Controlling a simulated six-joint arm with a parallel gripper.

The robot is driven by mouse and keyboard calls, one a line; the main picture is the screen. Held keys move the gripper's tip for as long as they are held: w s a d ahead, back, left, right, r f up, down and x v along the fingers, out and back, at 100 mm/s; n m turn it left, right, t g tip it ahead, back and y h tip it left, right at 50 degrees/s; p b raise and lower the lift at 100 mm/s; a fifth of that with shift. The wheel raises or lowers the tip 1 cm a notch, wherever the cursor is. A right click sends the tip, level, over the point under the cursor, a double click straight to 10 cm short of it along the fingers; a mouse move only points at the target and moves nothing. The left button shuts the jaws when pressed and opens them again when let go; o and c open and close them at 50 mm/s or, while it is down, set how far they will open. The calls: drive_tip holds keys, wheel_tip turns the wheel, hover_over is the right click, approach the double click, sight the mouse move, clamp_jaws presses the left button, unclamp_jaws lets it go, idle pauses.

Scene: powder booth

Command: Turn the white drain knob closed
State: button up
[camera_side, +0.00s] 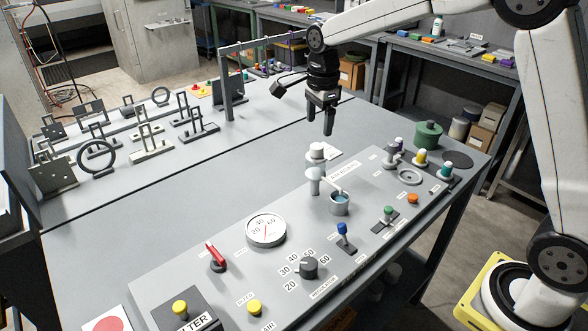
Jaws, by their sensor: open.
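A white knob (317,152) sits on top of a pale upright drain fitting (314,180) on the grey panel. A short spout from the fitting reaches right over a small grey cup (339,208) that holds something bluish. The knob's turn position cannot be told from this view. My gripper (320,124) points down with its dark fingers apart and empty. It appears above and slightly behind the knob, not touching it.
A round gauge (266,231), a red-handled lever (216,256), a black dial (308,267) and a blue-topped toggle (343,236) stand nearer the camera. Several coloured knobs and a green pot (428,135) stand right. Racks of dark parts stand left; the bench between is clear.

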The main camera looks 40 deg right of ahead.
sight(317, 146)
drive_tip(key=shift+w+f, duration=0.15)
drive_tip(key=shift+f, duration=3.1)
clamp_jaws()
